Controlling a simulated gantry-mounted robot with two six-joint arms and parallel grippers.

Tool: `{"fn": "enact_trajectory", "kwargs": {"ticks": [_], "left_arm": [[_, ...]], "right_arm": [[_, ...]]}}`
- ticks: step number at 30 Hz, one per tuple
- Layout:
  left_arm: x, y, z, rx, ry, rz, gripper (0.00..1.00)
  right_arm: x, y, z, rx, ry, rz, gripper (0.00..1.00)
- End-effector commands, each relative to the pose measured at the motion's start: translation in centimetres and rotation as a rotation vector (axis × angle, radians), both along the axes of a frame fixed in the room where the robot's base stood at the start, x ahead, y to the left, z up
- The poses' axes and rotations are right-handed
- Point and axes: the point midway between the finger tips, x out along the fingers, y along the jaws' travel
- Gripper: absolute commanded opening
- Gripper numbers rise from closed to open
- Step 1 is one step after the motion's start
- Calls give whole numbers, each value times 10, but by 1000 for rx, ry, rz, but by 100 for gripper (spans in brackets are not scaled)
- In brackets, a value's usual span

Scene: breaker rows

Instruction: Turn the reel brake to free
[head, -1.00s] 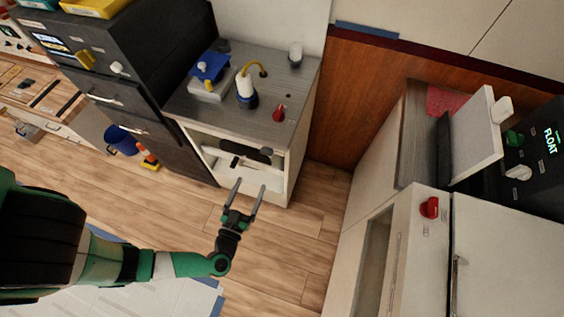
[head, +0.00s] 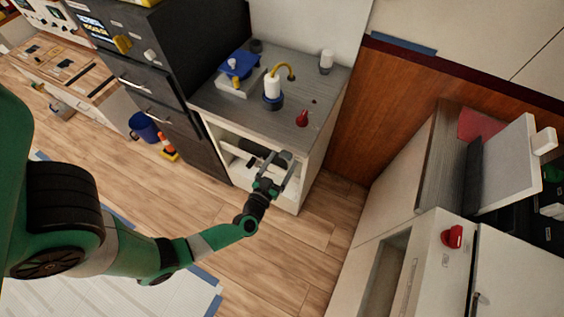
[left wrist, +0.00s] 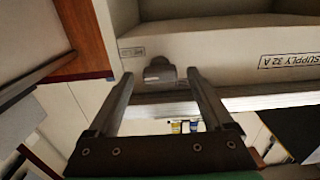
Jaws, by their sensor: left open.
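My left gripper (head: 286,158) is open and empty at the front of the grey-topped cabinet (head: 228,105), by its right front corner. In the left wrist view, a small grey knob (left wrist: 160,70) shows between the open fingertips (left wrist: 160,77), on a pale panel with a small label beside it. The label is too small to read, so I cannot tell if this knob is the reel brake. Whether the fingers touch it is unclear. A red knob (head: 302,118) stands on the cabinet top, and another red knob (head: 452,236) is on the white unit at right. My right gripper is out of view.
A "SUPPLY 32 A" label (left wrist: 290,61) is on the pale panel. An orange cone (head: 168,147) and blue bucket (head: 143,126) are on the floor. The central floor is clear.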

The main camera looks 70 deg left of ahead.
Motion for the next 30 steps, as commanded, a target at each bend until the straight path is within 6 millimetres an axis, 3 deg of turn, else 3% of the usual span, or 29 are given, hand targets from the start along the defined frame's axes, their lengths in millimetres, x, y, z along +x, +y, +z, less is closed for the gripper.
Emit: {"fn": "enact_trajectory", "kwargs": {"ticks": [9,23,30], "left_arm": [[3,3,0,0,1,-1,83],[3,3,0,0,0,-1,0],[3,3,0,-12,-11,-1,0]], "right_arm": [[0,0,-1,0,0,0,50],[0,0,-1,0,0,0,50],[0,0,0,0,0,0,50]]}}
